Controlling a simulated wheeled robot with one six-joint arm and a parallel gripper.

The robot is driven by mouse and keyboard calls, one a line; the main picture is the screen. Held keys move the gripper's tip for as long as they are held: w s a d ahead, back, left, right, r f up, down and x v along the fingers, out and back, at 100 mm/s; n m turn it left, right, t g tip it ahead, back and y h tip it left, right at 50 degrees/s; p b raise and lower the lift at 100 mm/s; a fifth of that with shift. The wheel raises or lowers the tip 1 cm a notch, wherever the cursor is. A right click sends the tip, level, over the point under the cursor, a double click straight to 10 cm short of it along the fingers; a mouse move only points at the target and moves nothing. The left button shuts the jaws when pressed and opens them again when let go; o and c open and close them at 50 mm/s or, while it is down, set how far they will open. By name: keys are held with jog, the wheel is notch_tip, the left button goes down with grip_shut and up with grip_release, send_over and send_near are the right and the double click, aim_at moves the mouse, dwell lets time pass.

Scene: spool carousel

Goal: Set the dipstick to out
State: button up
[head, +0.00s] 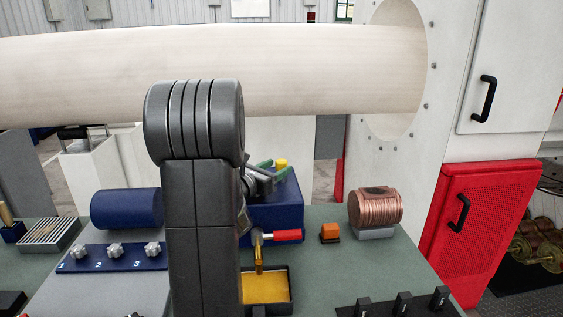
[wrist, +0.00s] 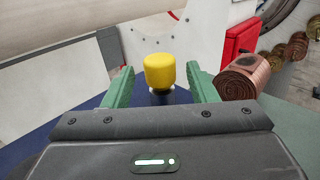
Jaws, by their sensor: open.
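A yellow cap (head: 281,162), which looks like the dipstick's handle, stands above the blue box (head: 285,212) on the bench. In the wrist view the yellow cap (wrist: 160,70) is upright on a dark collar, between my two green fingers. My gripper (wrist: 161,78) is open, with a gap on each side of the cap, and does not visibly touch it. In the head view my gripper (head: 272,169) is at the top of the blue box, partly hidden behind my own arm. The dipstick's lower part is hidden.
A red-handled valve (head: 285,236) sits on the blue box's front, above an amber tray (head: 265,288). An orange block (head: 330,232) and a copper coil (head: 375,207) stand to the right. A large pale roller (head: 300,65) spans the space above and behind.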

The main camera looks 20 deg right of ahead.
aim_at(278, 167)
jog(key=shift+x, duration=1.55)
jog(key=shift+c, duration=0.2)
grip_shut()
notch_tip(278, 167, up, 10)
jog(key=p, duration=0.3)
jog(key=shift+f, duration=0.2)
jog(key=shift+o, duration=0.2)
grip_release()
jog(key=b+v, duration=0.3)
jog(key=v, duration=1.1)
